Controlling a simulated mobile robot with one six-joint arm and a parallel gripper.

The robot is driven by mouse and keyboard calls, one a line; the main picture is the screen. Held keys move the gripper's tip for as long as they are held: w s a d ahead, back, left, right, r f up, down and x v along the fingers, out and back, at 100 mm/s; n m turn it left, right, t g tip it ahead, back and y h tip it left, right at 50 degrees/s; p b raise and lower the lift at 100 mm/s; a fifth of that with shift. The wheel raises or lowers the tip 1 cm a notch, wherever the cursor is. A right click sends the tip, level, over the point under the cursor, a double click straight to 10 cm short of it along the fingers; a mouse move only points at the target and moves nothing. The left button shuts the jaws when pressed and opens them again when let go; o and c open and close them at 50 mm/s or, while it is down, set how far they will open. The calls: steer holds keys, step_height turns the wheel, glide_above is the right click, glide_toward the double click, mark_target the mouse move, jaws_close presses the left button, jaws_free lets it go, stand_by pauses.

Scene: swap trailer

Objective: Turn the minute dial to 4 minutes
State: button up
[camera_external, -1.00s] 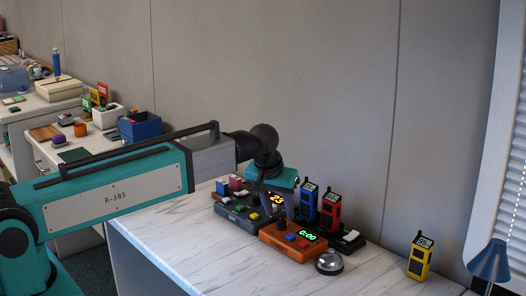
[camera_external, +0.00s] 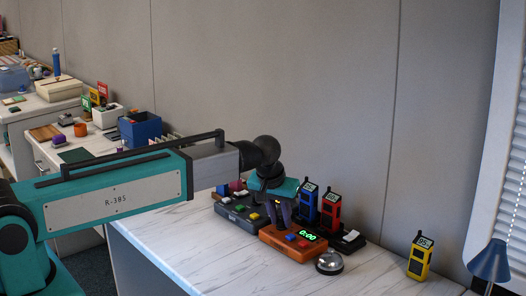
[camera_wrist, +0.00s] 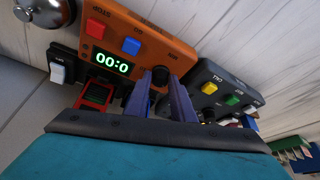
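A dark round dial (camera_wrist: 160,76) sits at the box's edge, between my fingertips. I cannot read its label or its pointer. My gripper (camera_external: 281,222) points down over the left end of the box and hides the dial in the external view. In the wrist view, its two purple fingers (camera_wrist: 157,86) are apart, on either side of the dial; contact cannot be told.
A dark grey box (camera_external: 241,212) with coloured buttons stands close on the left. Blue (camera_external: 307,203) and red (camera_external: 330,209) handheld devices and a white switch (camera_external: 350,237) stand behind. A silver bell (camera_external: 329,263) is at the right. A yellow device (camera_external: 420,256) stands farther right; counter between is clear.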

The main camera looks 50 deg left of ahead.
steer(key=shift+m+h, duration=0.3)
steer(key=shift+m, duration=0.2)
jaws_close()
steer(key=m+h+b, duration=0.1)
steer(key=m, duration=0.2)
steer(key=shift+a, duration=0.2)
steer(key=shift+m+h, duration=0.5)
steer(key=shift+m, duration=1)
steer(key=o, duration=1)
jaws_free()
steer(key=shift+r, duration=0.1)
steer(key=b+v, duration=0.2)
steer(key=v, duration=1.1)
steer(key=shift+s+a+r, duration=0.15)
steer(key=shift+s+r, duration=0.1)
